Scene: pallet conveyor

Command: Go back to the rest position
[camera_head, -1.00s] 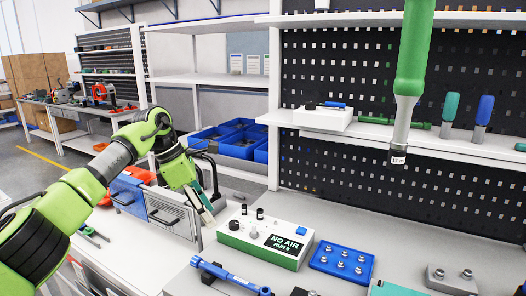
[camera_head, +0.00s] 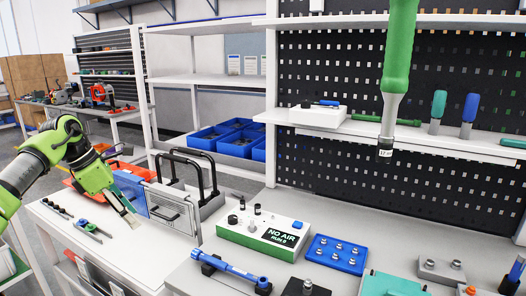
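My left arm comes in from the left edge, green with grey joints. Its gripper (camera_head: 127,212) points down and to the right over the white side table (camera_head: 75,212), left of the drawer box with black handles. I see no object in its fingers, and the gap between them is too small to make out. My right gripper and arm are not in view.
A green-handled tool (camera_head: 398,60) hangs over the grey bench. On the bench stand a white-green control box (camera_head: 265,234) reading "NO AIR", a blue tray (camera_head: 337,253) and a blue wrench-like tool (camera_head: 230,268). Small tools lie on the side table's left.

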